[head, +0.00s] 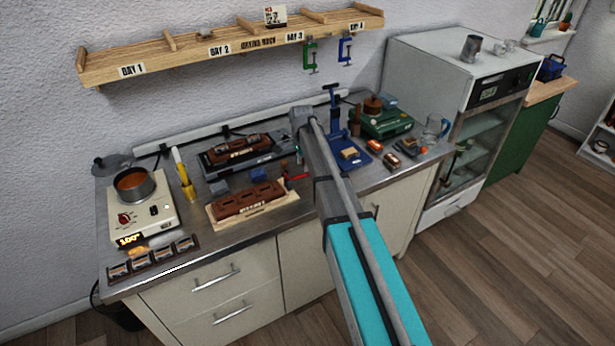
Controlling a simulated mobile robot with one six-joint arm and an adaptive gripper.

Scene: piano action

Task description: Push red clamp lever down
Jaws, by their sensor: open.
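A small red lever (297,177) shows in the head view, just left of my arm, at the right end of a brown mould marked with raised lettering (249,198) on a pale wooden base. It looks roughly level, but it is small and partly behind my arm, so its exact angle cannot be told. A second brown mould (238,149) sits in a dark grey tray behind. My arm reaches in from the lower right, and its grey wrist end is above the back of the counter. My gripper is hidden behind my arm; no contact with the lever can be seen.
A hot plate with a pot (134,184) stands at the left, with a yellow-handled tool (184,174) beside it. A blue press (335,125) and a green box (388,122) stand right of my arm. A wooden shelf (190,55) with clamps hangs above the counter.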

